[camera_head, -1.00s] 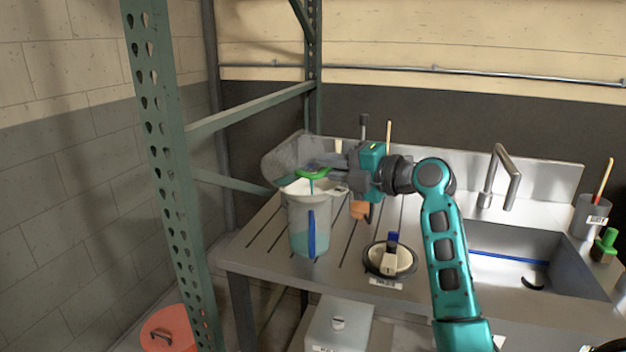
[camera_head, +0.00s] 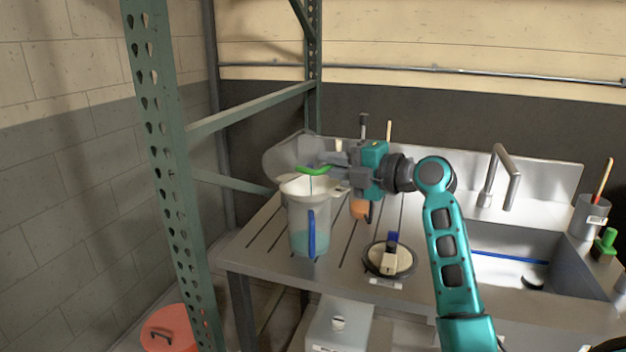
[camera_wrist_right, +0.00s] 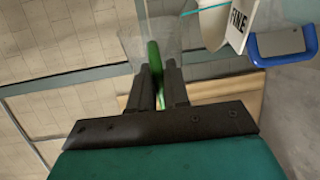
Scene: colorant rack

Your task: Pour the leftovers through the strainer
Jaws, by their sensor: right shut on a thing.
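My right gripper (camera_head: 328,162) is shut on the green handle (camera_head: 313,170) of a clear grey container (camera_head: 286,159). The container is tipped over to the left, above the strainer. The strainer (camera_head: 304,186) is a white funnel shape seated in the mouth of a clear jug (camera_head: 301,217) with a blue handle. Teal liquid shows low in the jug. A thin thread of liquid shows below the green handle. In the right wrist view the fingers (camera_wrist_right: 160,90) close on the green handle (camera_wrist_right: 155,65), and the strainer's tab (camera_wrist_right: 237,22) reads FINE. My left gripper is out of view.
The jug stands on a grooved metal drainboard (camera_head: 262,233). A dark round dish (camera_head: 390,260) with a blue-tipped item is at its right. The sink (camera_head: 520,262) and faucet (camera_head: 500,175) lie further right. A green rack post (camera_head: 165,150) rises at the left.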

